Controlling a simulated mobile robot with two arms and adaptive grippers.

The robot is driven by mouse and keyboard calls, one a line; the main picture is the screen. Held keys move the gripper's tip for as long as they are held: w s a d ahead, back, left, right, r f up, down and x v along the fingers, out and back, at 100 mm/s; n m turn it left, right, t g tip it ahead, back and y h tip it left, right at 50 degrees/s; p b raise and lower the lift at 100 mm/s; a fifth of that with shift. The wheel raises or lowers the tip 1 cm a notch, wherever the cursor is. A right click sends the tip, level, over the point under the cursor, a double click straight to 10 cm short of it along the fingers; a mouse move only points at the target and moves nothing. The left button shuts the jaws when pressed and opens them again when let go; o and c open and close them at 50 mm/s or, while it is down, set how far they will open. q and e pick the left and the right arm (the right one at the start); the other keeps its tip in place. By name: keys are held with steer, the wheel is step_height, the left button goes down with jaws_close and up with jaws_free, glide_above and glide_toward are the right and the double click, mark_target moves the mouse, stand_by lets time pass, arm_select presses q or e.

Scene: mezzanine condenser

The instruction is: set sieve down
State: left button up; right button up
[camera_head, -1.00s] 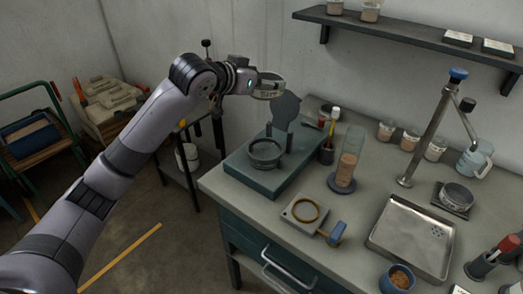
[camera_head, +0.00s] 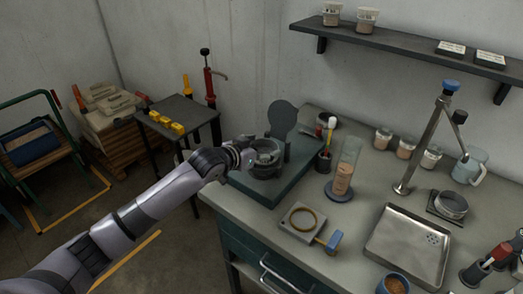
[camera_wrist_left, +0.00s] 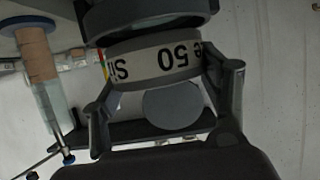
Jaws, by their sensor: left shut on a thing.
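My left gripper (camera_head: 250,153) is shut on the sieve (camera_head: 266,147), a short pale ring. In the left wrist view the sieve (camera_wrist_left: 158,62) lies between the two fingers, its printed label with "50" upside down. In the head view it is at the mouth of the dark round cup (camera_head: 266,171) on the teal-based device (camera_head: 290,185). The dark rim (camera_wrist_left: 150,14) is close against the sieve in the wrist view. I cannot tell whether the sieve rests fully on it. The gripper partly hides the cup's left side. My right gripper is not in view.
A round dark plate (camera_head: 283,118) stands upright just behind the cup. A square block with a brass ring (camera_head: 301,219) lies in front. A metal tray (camera_head: 409,244) is further right.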

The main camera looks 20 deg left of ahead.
arm_select(q)
steer(key=shift+f, duration=0.7)
steer(key=shift+f, duration=0.15)
steer(key=o, duration=1)
steer(key=shift+c, duration=0.2)
steer(key=shift+o, duration=1.2)
